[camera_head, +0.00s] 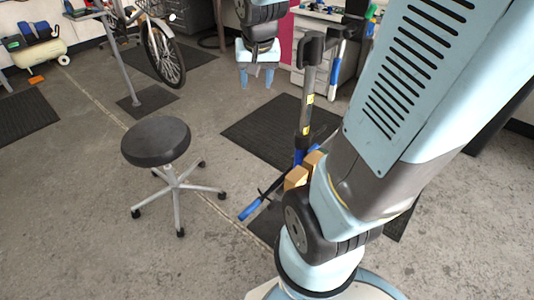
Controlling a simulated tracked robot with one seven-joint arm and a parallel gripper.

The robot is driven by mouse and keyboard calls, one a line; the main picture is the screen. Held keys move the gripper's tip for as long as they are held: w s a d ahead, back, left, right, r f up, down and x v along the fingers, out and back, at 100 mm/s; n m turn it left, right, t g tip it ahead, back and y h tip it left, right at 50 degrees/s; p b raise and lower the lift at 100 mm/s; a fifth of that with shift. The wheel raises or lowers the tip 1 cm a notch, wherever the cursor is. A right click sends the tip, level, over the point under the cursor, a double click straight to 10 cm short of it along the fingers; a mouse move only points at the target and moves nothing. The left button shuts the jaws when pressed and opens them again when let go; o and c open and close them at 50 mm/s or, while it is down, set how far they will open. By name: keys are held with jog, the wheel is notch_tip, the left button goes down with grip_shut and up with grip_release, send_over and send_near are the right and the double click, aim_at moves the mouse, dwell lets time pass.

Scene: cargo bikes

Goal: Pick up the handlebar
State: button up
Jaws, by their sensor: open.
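A dark bar with a blue grip (250,210), which looks like the handlebar, lies low near the floor at the centre, beside wooden blocks. My arm hides much of it, so its full shape cannot be told. My gripper (257,84) hangs at the top centre with its two light-blue fingers pointing down, apart and empty. It is up and away from the bar in the picture and touches nothing.
A work stand (307,105) rises beside the bar. A black stool (156,142) stands to the left on wheels. Wooden blocks (296,178) sit by my arm. A bicycle (163,52) and a drawer cabinet (318,25) are at the back. The left foreground floor is clear.

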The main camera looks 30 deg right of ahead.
jog(key=w+d+f+m+g, duration=0.1)
jog(key=w+d+f+m, duration=0.15)
jog(key=w+f, duration=0.45)
jog(key=m+g+y, duration=0.1)
jog(key=m+g, duration=0.2)
jog(key=m, duration=0.4)
send_over(273, 186)
notch_tip(273, 186, down, 33)
jog(key=shift+f, duration=6.95)
grip_shut()
